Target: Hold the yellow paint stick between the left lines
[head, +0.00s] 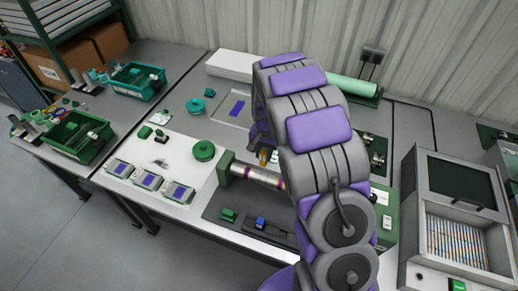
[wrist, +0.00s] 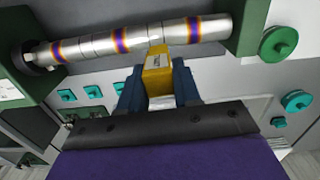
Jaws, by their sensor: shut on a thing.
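The yellow paint stick (wrist: 157,75) is held between the two blue fingers of my gripper (wrist: 160,85), which is shut on it. The stick has a white label and a pale tip pointing at the metal shaft (wrist: 85,45). The shaft has several purple-and-orange bands and thin lines around it. In the wrist view the tip is at the shaft's lower edge, between the middle band and the right band; I cannot tell whether it touches. In the head view a bit of the yellow stick (head: 263,155) shows behind the shaft (head: 254,174); my arm hides the gripper and the shaft's right part.
A green block (head: 225,168) holds the shaft's left end in the head view. Around it are a green disc (head: 203,150), several boxes with purple tops (head: 149,181) and a grey base with small blocks. Green bins (head: 79,137) stand at left, a grey cabinet (head: 459,215) at right.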

